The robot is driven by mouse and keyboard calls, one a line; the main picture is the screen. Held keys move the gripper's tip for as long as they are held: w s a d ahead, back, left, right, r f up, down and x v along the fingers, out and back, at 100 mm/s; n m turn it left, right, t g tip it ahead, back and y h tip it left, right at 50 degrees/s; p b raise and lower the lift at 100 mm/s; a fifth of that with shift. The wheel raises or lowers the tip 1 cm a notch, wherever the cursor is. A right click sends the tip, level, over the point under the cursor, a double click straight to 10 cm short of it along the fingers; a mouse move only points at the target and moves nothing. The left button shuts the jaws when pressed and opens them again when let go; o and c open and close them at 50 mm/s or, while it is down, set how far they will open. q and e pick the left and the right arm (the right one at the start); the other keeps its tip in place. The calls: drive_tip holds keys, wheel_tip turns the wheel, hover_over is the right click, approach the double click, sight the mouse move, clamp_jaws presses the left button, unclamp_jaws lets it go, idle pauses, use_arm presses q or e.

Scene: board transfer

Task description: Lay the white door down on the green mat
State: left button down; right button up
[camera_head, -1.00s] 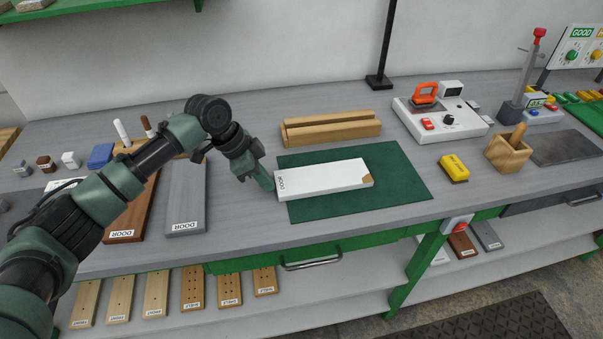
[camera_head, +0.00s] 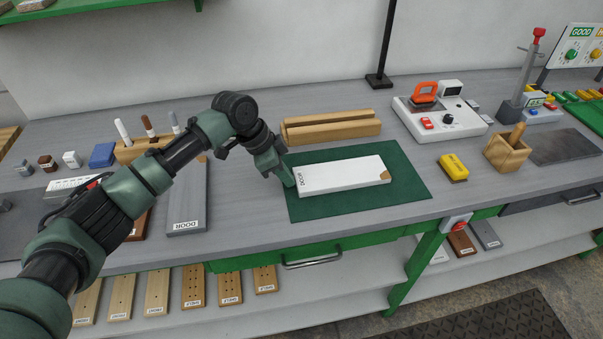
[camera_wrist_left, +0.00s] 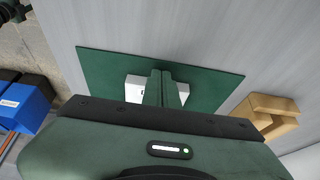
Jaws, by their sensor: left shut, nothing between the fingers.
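The white door (camera_head: 345,174) lies flat on the green mat (camera_head: 408,190), with its DOOR label at the left end and a brown corner at the right end. All of it appears to be within the mat's outline. My left gripper (camera_head: 288,178) is shut and empty, at the left end of the door, touching or very close to it. In the left wrist view the shut fingers (camera_wrist_left: 160,88) stand in front of the door (camera_wrist_left: 134,88), hiding its middle, with the mat (camera_wrist_left: 205,80) around it. My right gripper is in neither view.
Wooden blocks (camera_head: 331,128) lie behind the mat. A yellow object (camera_head: 453,167) and a wooden box (camera_head: 507,152) stand to the right. A grey door (camera_head: 187,197) lies to the left, with a brown one partly behind my arm. The bench's front edge is close to the mat.

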sight(304, 179)
use_arm(q)
drive_tip(key=shift+w+d, duration=0.25)
drive_tip(key=shift+d, duration=0.65)
drive_tip(key=shift+w+d, duration=0.25)
drive_tip(key=shift+d, duration=0.65)
drive_tip(key=shift+a, duration=0.1)
drive_tip(key=shift+s+a+p, duration=0.2)
drive_tip(key=shift+a+p, duration=0.2)
drive_tip(key=shift+a, duration=0.15)
drive_tip(key=shift+s+a+p, duration=0.15)
drive_tip(key=shift+a+p, duration=0.25)
drive_tip(key=shift+a, duration=0.1)
wheel_tip(304, 179, up, 7)
drive_tip(key=p, duration=0.6)
drive_tip(key=shift+p, duration=0.35)
